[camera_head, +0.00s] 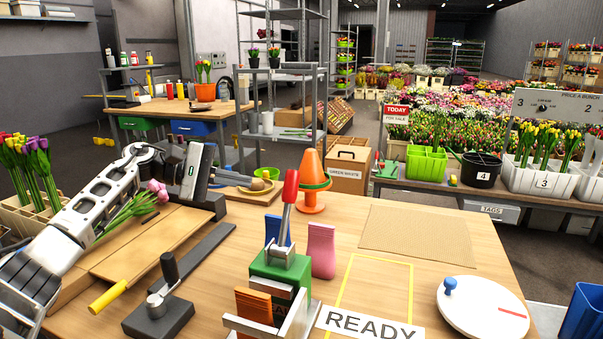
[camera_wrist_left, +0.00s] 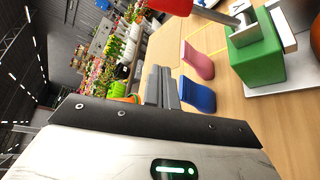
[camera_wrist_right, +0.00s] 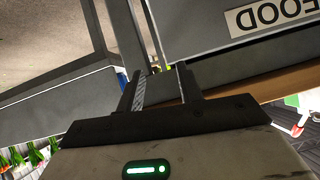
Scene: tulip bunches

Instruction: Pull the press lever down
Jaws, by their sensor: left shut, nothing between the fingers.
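The press has a green body (camera_head: 280,268) on a light metal base at the front middle of the table. Its lever (camera_head: 288,205) stands nearly upright, with a red grip (camera_head: 290,186) on top. In the left wrist view the red grip (camera_wrist_left: 172,5) shows at the top edge, and the green body (camera_wrist_left: 257,62) at the right. My left gripper (camera_wrist_left: 162,87) is shut and empty, left of the lever and apart from it; its fingertips are hard to see in the head view. My right gripper (camera_wrist_right: 162,85) is open and empty, outside the head view.
Pink and blue blocks (camera_head: 321,250) (camera_head: 271,230) stand behind the press. An orange cone (camera_head: 311,180) is farther back. A black-handled clamp (camera_head: 160,305) and tulips (camera_head: 125,210) lie left. A white turntable (camera_head: 485,305) is right. A grey panel lettered FOOD (camera_wrist_right: 240,25) is near my right gripper.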

